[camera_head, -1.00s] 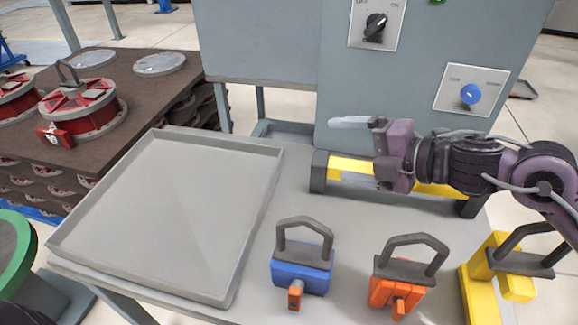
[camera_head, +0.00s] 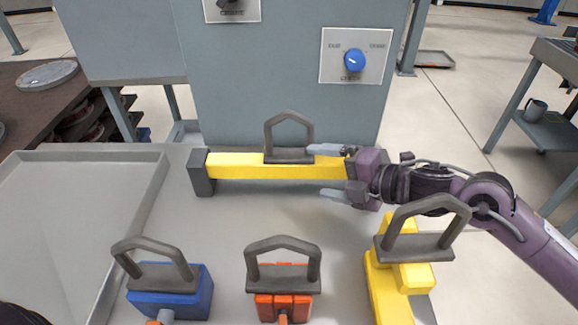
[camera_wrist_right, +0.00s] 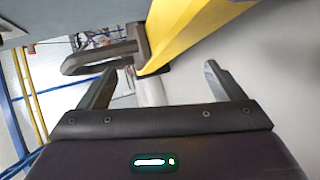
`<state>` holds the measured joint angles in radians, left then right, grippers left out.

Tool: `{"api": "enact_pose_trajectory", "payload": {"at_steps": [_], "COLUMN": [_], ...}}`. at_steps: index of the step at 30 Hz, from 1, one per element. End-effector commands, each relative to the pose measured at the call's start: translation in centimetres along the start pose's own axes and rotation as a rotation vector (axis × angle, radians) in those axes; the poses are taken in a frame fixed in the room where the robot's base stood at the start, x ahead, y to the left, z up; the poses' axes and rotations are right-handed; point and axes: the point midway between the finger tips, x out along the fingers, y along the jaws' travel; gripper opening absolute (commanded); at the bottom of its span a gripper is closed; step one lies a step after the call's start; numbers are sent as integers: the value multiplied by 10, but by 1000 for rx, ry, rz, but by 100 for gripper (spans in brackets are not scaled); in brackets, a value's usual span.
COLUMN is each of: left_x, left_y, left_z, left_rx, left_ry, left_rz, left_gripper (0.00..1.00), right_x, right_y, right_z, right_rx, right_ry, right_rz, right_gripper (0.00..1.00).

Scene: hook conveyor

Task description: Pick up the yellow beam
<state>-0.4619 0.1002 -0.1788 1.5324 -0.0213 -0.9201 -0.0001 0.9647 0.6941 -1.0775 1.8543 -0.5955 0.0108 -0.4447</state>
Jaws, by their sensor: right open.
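The yellow beam (camera_head: 240,167) lies across the back of the grey table, with a dark end block at its left. A dark angular handle (camera_head: 289,130) stands up on it. My right gripper (camera_head: 328,172) is open at the right part of the beam, fingers pointing left, just right of the handle. The gripper hides the beam's right end. In the right wrist view the beam (camera_wrist_right: 190,30) and handle (camera_wrist_right: 95,60) show beyond the spread fingers (camera_wrist_right: 162,82), with nothing between them. My left gripper is not seen.
In front stand a blue block (camera_head: 185,295), an orange block (camera_head: 283,304) and a yellow stepped block (camera_head: 388,290), each with a dark handle. A grey tray (camera_head: 75,235) lies left. A grey control cabinet (camera_head: 270,85) rises behind the beam.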

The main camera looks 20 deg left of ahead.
Motion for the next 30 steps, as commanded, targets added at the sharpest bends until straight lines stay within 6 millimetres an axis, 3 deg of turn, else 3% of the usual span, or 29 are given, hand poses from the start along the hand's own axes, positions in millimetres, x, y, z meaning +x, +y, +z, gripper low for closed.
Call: {"api": "enact_pose_trajectory", "payload": {"at_steps": [9,18,30], "left_x": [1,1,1], "left_y": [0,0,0], "left_z": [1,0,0], "left_rx": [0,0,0], "left_ry": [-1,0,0], "left_rz": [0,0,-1], "left_gripper": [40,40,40], "right_x": [47,53,52], "right_y": [1,0,0], "right_z": [0,0,0], "right_rx": [0,-1,0], "right_ry": [1,0,0], "right_rz": [1,0,0], "right_gripper": [88,88,37]}}
